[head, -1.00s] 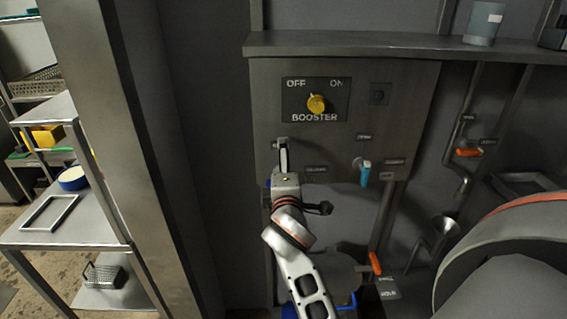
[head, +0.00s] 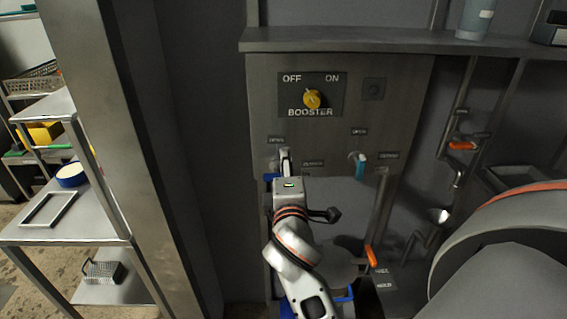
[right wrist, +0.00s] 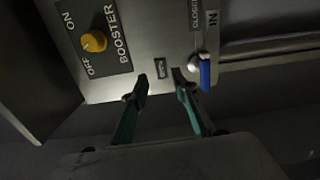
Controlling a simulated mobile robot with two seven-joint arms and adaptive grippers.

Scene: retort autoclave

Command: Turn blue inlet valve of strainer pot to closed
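The blue inlet valve handle (head: 271,177) shows just left of my right gripper (head: 285,158) in the head view, on the lower part of the steel panel. In the right wrist view the blue handle (right wrist: 205,72) hangs from a round pale hub, pointing away from the "OPEN" label and not toward "CLOSED". My right gripper (right wrist: 160,88) is open there with two dark green fingers and nothing between them. The handle lies outside the right-hand finger, close to its tip; I cannot tell if they touch. My left gripper is not in view.
A yellow BOOSTER knob (head: 312,99) sits above on the panel. A light-blue handle (head: 360,167) hangs to the right. Orange handles (head: 462,146) (head: 371,257) and a large round vessel (head: 500,250) are farther right. A shelf (head: 340,42) overhangs the panel. A steel post (head: 110,150) stands left.

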